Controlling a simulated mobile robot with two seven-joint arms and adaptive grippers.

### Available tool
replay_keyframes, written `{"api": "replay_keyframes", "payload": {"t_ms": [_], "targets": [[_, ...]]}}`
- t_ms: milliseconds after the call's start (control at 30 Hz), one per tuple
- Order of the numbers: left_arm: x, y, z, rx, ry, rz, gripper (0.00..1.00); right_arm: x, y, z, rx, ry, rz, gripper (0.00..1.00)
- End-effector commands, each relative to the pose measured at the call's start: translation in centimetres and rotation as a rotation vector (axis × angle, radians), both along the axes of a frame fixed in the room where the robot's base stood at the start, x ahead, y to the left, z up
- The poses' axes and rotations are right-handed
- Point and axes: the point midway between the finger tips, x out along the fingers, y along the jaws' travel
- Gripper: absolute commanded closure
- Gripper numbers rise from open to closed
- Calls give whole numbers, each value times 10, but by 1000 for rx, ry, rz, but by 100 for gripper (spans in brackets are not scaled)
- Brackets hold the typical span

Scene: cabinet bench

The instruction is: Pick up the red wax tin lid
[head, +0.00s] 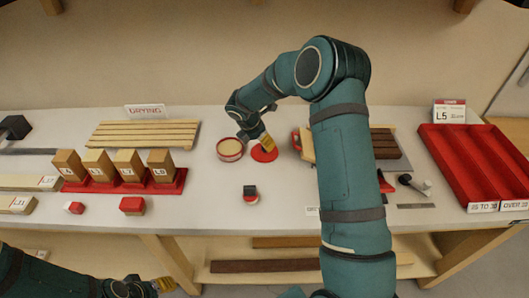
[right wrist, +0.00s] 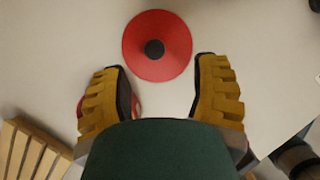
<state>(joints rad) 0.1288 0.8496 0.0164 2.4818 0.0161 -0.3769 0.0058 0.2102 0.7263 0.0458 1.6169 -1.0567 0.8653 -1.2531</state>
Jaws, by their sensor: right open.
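The red wax tin lid (head: 263,155) lies flat on the bench, right of the open wax tin (head: 230,149). In the right wrist view the lid (right wrist: 157,45) is a red disc with a dark round knob in its middle. My right gripper (head: 264,143) is above the lid, fingers pointing down. In the right wrist view my right gripper (right wrist: 160,72) is open and empty, and the lid shows beyond its fingertips. The tin is mostly hidden there behind the left finger. My left gripper (head: 142,287) is low at the bottom left, away from the lid; its opening is unclear.
Wooden blocks in a red rack (head: 122,186) and a slatted rack (head: 142,135) are to the left. A red divided tray (head: 470,160) is at the right. My right arm hides part of the bench.

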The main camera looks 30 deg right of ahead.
Motion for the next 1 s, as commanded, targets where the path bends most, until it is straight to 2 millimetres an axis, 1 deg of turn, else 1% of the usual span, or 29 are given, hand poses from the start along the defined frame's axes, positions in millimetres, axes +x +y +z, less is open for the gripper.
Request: {"api": "replay_keyframes", "payload": {"t_ms": [33, 267, 367, 500, 600, 833, 867, 900, 967, 1000], "targets": [[0, 0, -1, 0, 0, 0, 53, 0, -2, -4, 0, 1, -1, 39], [0, 0, -1, 0, 0, 0, 53, 3, -7, -15, 0, 0, -1, 39], [0, 0, -2, 0, 0, 0, 53, 6, -11, -25, 1, 1, -1, 39], [0, 0, -4, 1, 0, 0, 53, 10, -19, -45, 1, 2, -1, 39], [0, 0, -4, 1, 0, 0, 53, 11, -23, -53, 0, 0, -1, 39], [0, 0, -4, 1, 0, 0, 53, 11, -24, -54, 0, -2, 1, 39], [0, 0, -4, 1, 0, 0, 53, 11, -24, -54, 0, -1, 0, 44], [0, 0, -4, 1, 0, 0, 53, 11, -24, -54, 0, -1, 0, 58], [0, 0, -4, 1, 0, 0, 53, 11, -24, -54, 0, -1, 0, 79], [0, 0, -4, 1, 0, 0, 53, 11, -24, -54, 0, -1, 0, 93]]}}
